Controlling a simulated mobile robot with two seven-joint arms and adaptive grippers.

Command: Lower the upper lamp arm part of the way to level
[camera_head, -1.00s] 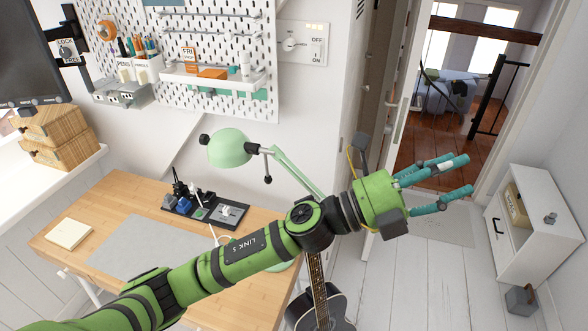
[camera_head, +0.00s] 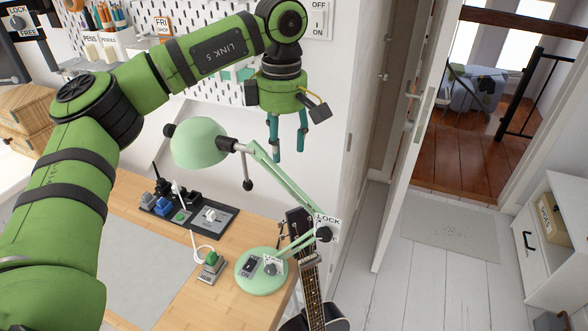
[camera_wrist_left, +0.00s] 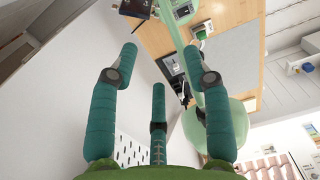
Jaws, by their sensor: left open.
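The desk lamp is pale green, with a domed shade (camera_head: 200,142) and a round base (camera_head: 262,283) on the desk. Its upper arm (camera_head: 285,180) slopes from the shade down right to a dark elbow knob with a LOCK tag (camera_head: 328,222). My left gripper (camera_head: 288,155) points down with fingers apart, close to the upper arm's shade end; contact cannot be told. In the left wrist view the open fingers (camera_wrist_left: 160,55) have nothing between them. The upper arm (camera_wrist_left: 172,28) and shade (camera_wrist_left: 232,118) show there, partly behind the right-hand finger. My right gripper is not in view.
A black tray (camera_head: 228,226) with small items and a small block with a green top (camera_head: 211,264) stand on the wooden desk (camera_head: 180,282). A guitar (camera_head: 308,270) leans by the desk's right end. A pegboard (camera_head: 225,88) hangs behind.

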